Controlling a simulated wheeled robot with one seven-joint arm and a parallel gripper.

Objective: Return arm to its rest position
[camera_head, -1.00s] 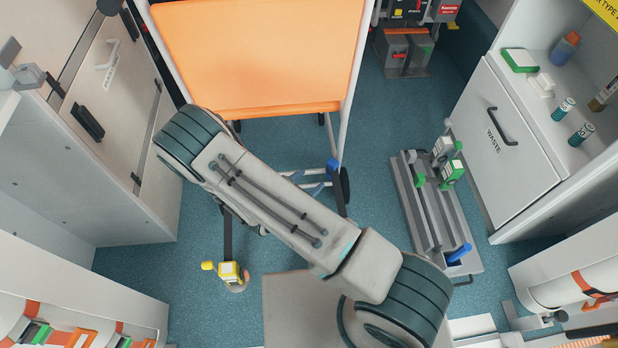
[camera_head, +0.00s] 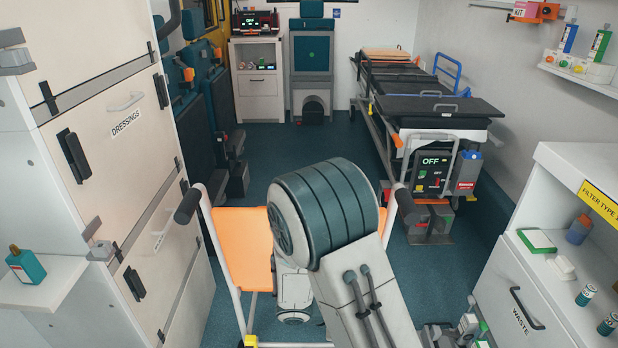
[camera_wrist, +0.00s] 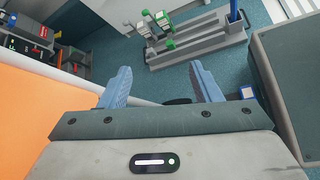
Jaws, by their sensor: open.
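My gripper (camera_wrist: 162,88) shows in the wrist view with its two blue fingers spread apart and nothing between them. Past the fingers, a grey floor rack (camera_wrist: 200,50) with green and white fittings stands on the blue floor. In the head view my arm is bent, with its dark ribbed joint raised in the middle of the picture. My gripper is hidden in the head view.
An orange chair (camera_head: 246,240) with a white frame stands right behind my arm. A stretcher (camera_head: 430,105) is at the back right. A dressings cabinet (camera_head: 110,150) is on the left, and a waste cabinet (camera_head: 525,300) on the right. Blue floor (camera_head: 290,150) lies open beyond the chair.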

